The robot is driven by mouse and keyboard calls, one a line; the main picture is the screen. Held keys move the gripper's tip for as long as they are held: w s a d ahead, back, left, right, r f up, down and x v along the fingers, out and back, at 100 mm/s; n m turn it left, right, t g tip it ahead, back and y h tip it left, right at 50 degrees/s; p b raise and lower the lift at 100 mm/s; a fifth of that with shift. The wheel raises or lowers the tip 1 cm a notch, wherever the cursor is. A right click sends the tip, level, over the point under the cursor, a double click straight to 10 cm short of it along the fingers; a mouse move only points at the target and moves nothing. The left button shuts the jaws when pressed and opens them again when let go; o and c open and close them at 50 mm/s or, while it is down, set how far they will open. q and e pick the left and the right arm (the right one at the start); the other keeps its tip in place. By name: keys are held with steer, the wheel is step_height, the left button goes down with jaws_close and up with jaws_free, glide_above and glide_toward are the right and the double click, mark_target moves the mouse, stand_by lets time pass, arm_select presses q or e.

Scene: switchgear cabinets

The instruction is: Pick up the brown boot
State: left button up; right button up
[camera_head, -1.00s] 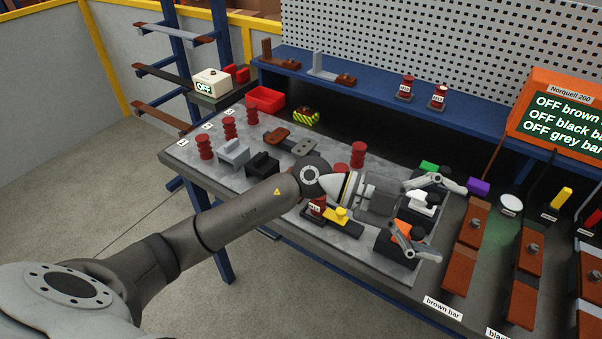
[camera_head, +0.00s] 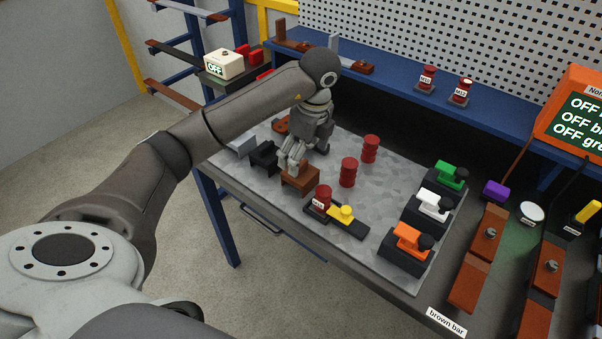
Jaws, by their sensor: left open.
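The brown boot (camera_head: 300,180) is a small brown block-like piece on the grey mat, right of the black boot (camera_head: 264,156) and the grey boot (camera_head: 241,146). My left gripper (camera_head: 304,162) is open and points down at the brown boot's far side. Its near finger overlaps the boot's top in the picture. I cannot tell whether it touches. The gripper hides part of the mat behind the boot. My right gripper is not in view.
Red insulators (camera_head: 348,172) stand right of the gripper. A red insulator with a label (camera_head: 321,199) and a yellow-handled piece (camera_head: 345,215) sit in front. Green, white and orange switch pieces (camera_head: 409,240) line the mat's right edge. A blue shelf (camera_head: 395,82) runs behind.

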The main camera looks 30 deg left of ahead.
mark_target(301, 162)
arm_select(q)
steer(key=f, duration=0.2)
steer(key=shift+a+f+p, duration=0.2)
steer(key=shift+f+p, duration=0.15)
steer(key=shift+f, duration=0.05)
steer(key=shift+a+f, duration=0.1)
steer(key=shift+f, duration=0.15)
steer(key=f, duration=0.1)
steer(key=f+p, duration=0.2)
steer(key=shift+s+a+f, duration=0.2)
steer(key=shift+a+f, duration=0.05)
steer(key=shift+a, duration=0.05)
steer(key=shift+a+f, duration=0.1)
steer(key=shift+f, duration=0.45)
steer(key=shift+w, duration=0.1)
steer(key=c, duration=1.1)
steer(key=shift+r, duration=0.1)
